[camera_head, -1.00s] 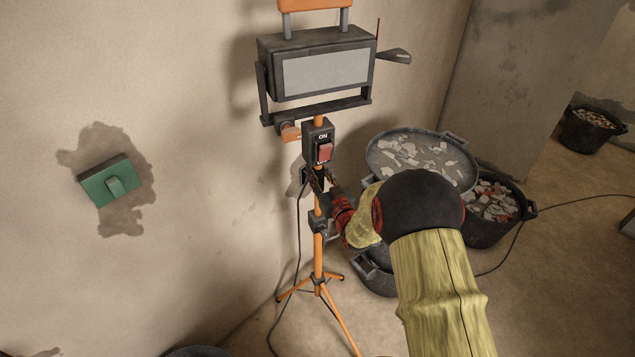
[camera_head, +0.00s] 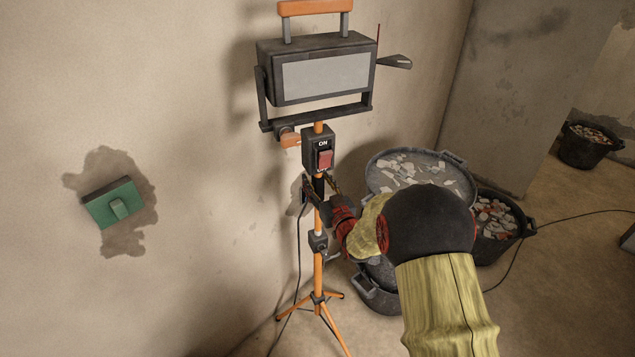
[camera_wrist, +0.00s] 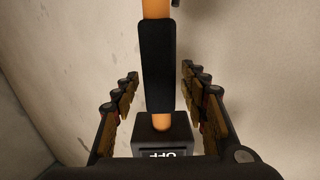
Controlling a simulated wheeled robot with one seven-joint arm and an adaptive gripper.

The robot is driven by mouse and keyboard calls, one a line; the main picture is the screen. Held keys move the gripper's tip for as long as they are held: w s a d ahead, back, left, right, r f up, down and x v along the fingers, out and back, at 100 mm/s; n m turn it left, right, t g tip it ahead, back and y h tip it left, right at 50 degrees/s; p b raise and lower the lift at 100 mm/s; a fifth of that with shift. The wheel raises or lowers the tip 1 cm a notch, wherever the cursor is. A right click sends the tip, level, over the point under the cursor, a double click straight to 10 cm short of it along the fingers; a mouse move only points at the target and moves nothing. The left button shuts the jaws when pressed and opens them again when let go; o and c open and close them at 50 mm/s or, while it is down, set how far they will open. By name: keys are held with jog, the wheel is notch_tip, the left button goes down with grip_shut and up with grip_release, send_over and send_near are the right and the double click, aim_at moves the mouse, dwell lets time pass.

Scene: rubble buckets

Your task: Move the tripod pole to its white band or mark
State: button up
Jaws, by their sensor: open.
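The work lamp (camera_head: 322,78) stands upright on an orange tripod pole (camera_head: 318,268) in the head view, with its legs spread on the floor. A switch box (camera_head: 318,150) marked ON sits under the lamp. A black clamp (camera_head: 318,241) with a knob is lower on the pole. My gripper (camera_head: 321,184) is open at the black sleeve just below the switch box. In the wrist view, the black sleeve (camera_wrist: 158,65) stands between my spread fingers (camera_wrist: 160,100), with gaps on both sides. The switch box (camera_wrist: 160,135) shows OFF there. I see no white band.
Stacked rubble buckets (camera_head: 377,293) stand right of the tripod, close behind my arm. Another bucket (camera_head: 588,150) is at the far right. A green float (camera_head: 100,211) is on the wall at left. A cable (camera_head: 298,262) hangs beside the pole.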

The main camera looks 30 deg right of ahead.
jog(key=shift+s, duration=0.1)
jog(key=s+a, duration=0.1)
jog(key=s, duration=1)
jog(key=shift+s, duration=0.4)
jog(key=shift+f, duration=0.1)
jog(key=s+d+f+m+g+h, duration=0.1)
jog(key=s+d+f+g, duration=0.1)
jog(key=s+f+g, duration=0.3)
jog(key=s+d+f+m+g+h, duration=0.1)
jog(key=s+d+f+g, duration=0.2)
jog(key=f, duration=0.5)
jog(key=s+a+r+g+y, duration=0.2)
jog(key=s+a+r+g, duration=0.5)
jog(key=s+a+r, duration=0.8)
jog(key=s+a+r+n+t+y, duration=0.1)
jog(key=s+a+r+n+t, duration=0.1)
jog(key=a+r, duration=0.5)
notch_tip(320, 180, up, 4)
jog(key=shift+s+a+f+n+t+y, duration=0.2)
jog(key=shift+s+f+n+t+y, duration=0.1)
jog(key=shift+s+n, duration=0.25)
